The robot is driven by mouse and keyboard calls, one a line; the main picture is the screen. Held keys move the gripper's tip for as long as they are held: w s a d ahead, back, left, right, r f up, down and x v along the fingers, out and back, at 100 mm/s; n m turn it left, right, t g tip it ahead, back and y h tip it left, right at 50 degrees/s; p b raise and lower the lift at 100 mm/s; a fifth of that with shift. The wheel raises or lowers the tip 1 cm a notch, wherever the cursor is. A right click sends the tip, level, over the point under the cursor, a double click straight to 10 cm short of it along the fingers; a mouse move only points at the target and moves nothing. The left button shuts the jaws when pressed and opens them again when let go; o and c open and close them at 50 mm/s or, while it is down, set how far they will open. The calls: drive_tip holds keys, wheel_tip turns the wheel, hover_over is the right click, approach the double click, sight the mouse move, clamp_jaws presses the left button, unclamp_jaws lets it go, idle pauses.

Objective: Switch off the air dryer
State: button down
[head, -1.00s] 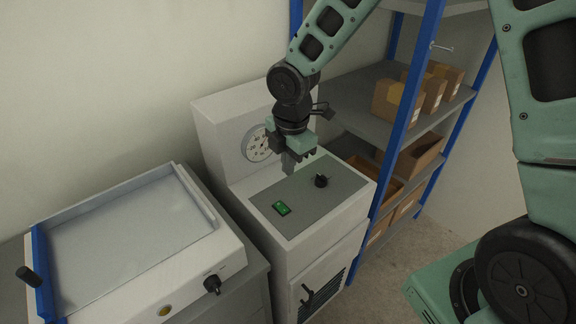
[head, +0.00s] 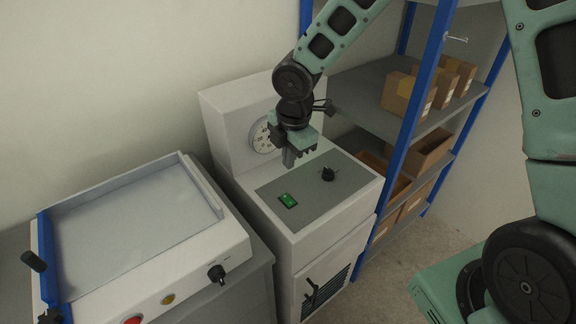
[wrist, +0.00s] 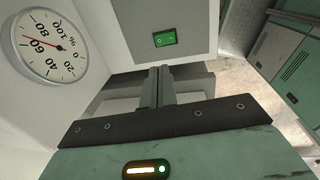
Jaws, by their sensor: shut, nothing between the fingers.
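The air dryer (head: 305,250) is a pale cabinet with a grey top panel. A green rocker switch (head: 288,200) sits on the panel's front left and shows lit green in the wrist view (wrist: 165,38). A black knob (head: 327,174) is to the switch's right. A round dial gauge (head: 262,137) is on the raised back part and also shows in the wrist view (wrist: 48,46). My gripper (head: 289,163) is shut and empty, pointing down above the panel's back left, behind the switch and apart from it.
A flat-topped machine with a blue edge (head: 44,262) and a black knob (head: 216,273) stands to the left. A blue-framed shelf (head: 412,110) with cardboard boxes (head: 408,92) stands close on the right. A black handle (head: 311,288) sticks out from the dryer's front.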

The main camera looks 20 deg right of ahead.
sight(285, 198)
drive_tip(key=f, duration=0.4)
drive_tip(key=w+f, duration=0.1)
drive_tip(key=f, duration=0.7)
drive_tip(key=shift+w+a+b, duration=0.2)
drive_tip(key=shift+b, duration=0.15)
drive_tip(key=shift+f, duration=0.2)
drive_tip(key=shift+s, duration=0.15)
drive_tip(key=shift+s+d+r, duration=0.1)
drive_tip(key=shift+s+d, duration=0.1)
drive_tip(key=shift+s, duration=0.35)
